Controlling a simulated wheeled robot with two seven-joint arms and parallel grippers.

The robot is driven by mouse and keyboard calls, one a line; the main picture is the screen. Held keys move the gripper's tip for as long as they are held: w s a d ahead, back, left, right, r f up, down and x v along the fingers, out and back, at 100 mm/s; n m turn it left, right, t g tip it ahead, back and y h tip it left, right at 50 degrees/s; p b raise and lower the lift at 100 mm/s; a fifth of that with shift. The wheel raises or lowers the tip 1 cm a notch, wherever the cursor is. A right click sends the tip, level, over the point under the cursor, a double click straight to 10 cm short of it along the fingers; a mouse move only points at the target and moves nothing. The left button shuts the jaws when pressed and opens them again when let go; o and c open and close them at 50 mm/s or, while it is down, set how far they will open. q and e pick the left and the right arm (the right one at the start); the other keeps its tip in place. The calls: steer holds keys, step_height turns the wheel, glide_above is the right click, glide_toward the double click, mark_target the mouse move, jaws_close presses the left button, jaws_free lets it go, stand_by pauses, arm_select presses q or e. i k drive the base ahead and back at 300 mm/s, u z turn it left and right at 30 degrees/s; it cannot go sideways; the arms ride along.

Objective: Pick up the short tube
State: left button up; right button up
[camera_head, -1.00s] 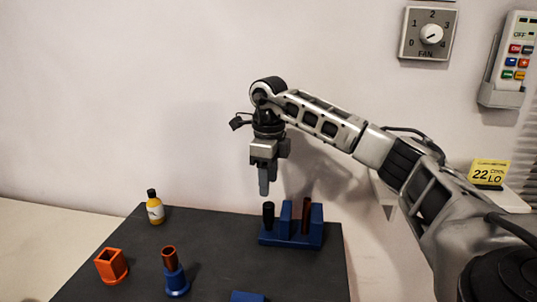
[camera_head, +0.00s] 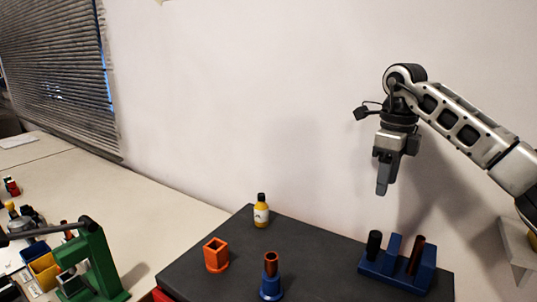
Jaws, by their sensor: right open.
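My right gripper (camera_head: 383,187) hangs empty, fingers down, above the blue rack (camera_head: 397,275) at the right of the dark table. It is seen from the side, so its fingers overlap. A copper-coloured tube (camera_head: 271,262) stands in a round blue holder (camera_head: 271,288) near the front. Which of these is the short tube I cannot tell for sure; the lower ends are hidden. My left gripper is not in view.
An orange square socket (camera_head: 216,257) and a yellow bottle (camera_head: 261,211) with a black cap stand on the dark mat (camera_head: 321,249). A green press-like device (camera_head: 92,266) and a yellow bin (camera_head: 45,271) are at far left. The pale bench between is mostly clear.

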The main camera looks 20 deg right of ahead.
mark_target(418, 243)
steer(key=k, duration=1)
